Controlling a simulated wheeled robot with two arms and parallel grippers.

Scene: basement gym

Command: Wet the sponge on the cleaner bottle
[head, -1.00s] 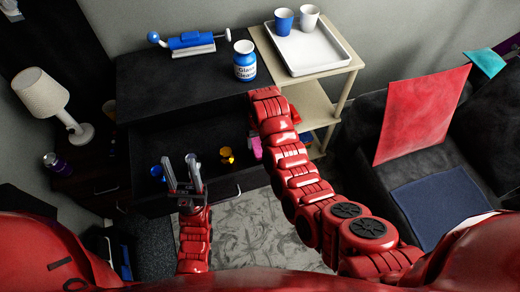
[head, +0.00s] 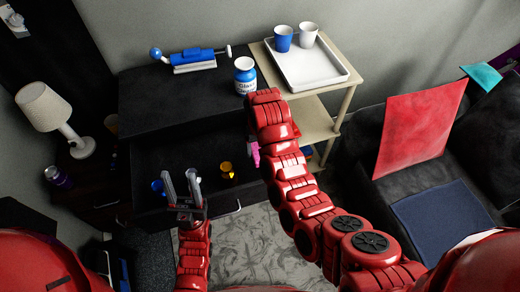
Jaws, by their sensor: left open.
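The cleaner bottle (head: 245,77), blue and white with a "Glass Cleaner" label, stands upright on the black cabinet top (head: 165,105) near its right edge. My left gripper (head: 182,178) is open, fingers pointing up the picture, over the open drawer's left part, apart from the bottle. Nothing shows between its fingers. My right arm reaches up just below the bottle and bends down; its gripper is hidden behind the arm. A pink item (head: 254,153) shows partly beside that arm. I cannot tell whether it is the sponge or whether it is held.
The open drawer (head: 150,150) holds a blue item (head: 158,187) and an orange one (head: 227,170). A blue device (head: 193,60) sits at the cabinet's back. A white tray (head: 305,78) with two cups stands on the shelf at right. A lamp (head: 50,115) is at left.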

